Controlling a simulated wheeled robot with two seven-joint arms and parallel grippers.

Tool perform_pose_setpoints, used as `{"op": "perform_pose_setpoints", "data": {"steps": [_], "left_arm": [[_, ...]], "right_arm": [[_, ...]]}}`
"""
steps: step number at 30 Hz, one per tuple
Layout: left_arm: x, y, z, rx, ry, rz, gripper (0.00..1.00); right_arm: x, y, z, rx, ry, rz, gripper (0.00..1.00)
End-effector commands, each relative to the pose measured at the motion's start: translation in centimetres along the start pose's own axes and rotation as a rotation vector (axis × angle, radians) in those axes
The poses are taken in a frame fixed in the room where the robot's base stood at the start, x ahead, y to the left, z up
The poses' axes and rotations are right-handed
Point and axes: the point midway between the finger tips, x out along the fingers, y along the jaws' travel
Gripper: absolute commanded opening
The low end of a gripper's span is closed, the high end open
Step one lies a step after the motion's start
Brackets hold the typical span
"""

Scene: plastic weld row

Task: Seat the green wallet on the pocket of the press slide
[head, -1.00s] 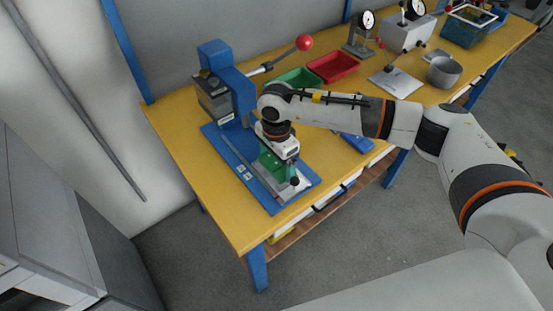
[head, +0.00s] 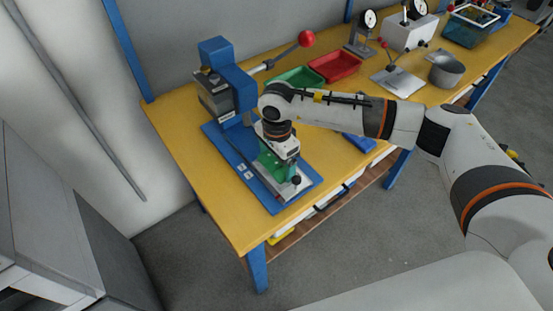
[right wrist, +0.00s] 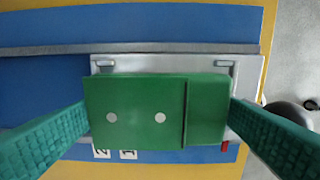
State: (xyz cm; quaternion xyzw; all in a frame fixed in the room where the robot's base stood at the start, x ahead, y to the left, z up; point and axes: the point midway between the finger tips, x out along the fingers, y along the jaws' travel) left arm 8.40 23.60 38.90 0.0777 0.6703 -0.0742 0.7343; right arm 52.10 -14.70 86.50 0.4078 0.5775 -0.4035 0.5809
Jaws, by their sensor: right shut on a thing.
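The green wallet (right wrist: 136,98) is a flat green block with two pale dots and a seam, seen from above in the right wrist view. My right gripper (head: 278,168) is shut on it, with one green finger against each end. The wallet is over the silver press slide (right wrist: 248,75), whose far edge shows behind it. The slide also shows in the head view (head: 293,188), on the blue press base. The wallet hides the pocket, and I cannot tell whether the wallet touches the slide. My left gripper is out of view.
The blue press (head: 228,75) stands behind my right gripper, its red-knobbed lever (head: 305,39) reaching right. A green tray (head: 297,77) and a red tray (head: 334,66) sit behind my right arm. The bench's front edge is close to the press base.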

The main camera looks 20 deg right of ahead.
Motion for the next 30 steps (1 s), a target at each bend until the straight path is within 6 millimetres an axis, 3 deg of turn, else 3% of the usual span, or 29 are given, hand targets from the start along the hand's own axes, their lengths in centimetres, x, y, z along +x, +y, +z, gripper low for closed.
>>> {"op": "perform_pose_setpoints", "data": {"steps": [1, 12, 13, 15, 24, 30], "left_arm": [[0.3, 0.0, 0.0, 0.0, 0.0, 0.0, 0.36], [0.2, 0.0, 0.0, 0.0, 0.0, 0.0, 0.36], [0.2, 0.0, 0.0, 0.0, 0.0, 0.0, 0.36], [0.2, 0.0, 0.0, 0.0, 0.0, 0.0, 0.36], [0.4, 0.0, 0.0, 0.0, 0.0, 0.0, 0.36], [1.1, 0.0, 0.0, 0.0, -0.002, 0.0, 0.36]], "right_arm": [[0.9, -0.6, 0.0, -0.001, -0.001, -0.021, 0.68], [0.9, -0.7, 0.0, 0.0, -0.002, -0.026, 0.68], [0.9, -0.7, 0.0, 0.0, -0.002, -0.027, 0.93], [0.9, -0.8, 0.0, 0.0, -0.002, -0.027, 1.0], [0.5, -0.7, 0.1, 0.0, -0.002, -0.026, 1.0], [-2.9, -0.3, 0.0, -0.001, -0.002, -0.017, 1.0]]}}
